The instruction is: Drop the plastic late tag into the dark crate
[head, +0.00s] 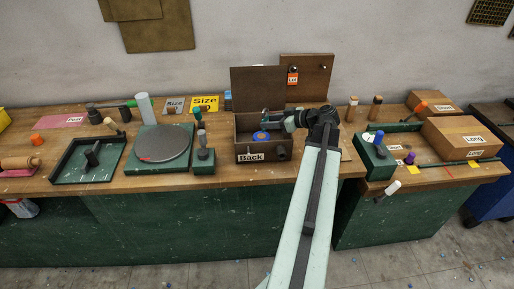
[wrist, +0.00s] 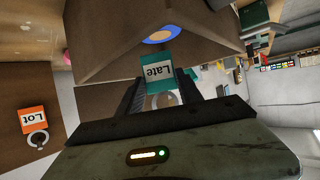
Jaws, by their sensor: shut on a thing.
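The late tag (wrist: 158,72) is a small teal plastic tag with a white label reading "Late". In the wrist view it sits between the fingers of my gripper (wrist: 160,88), which is shut on it. In the head view my gripper (head: 271,121) is over the dark brown crate (head: 271,148), which has a "Back" label and a raised lid behind it. My gripper partly hides the crate's inside.
An orange "Lot" tag (head: 292,77) hangs on a brown board behind the crate. A grey turntable (head: 163,143) and a dark tray (head: 69,171) stand to the left. Cardboard boxes (head: 460,137) stand on the right bench. A gap separates the two benches.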

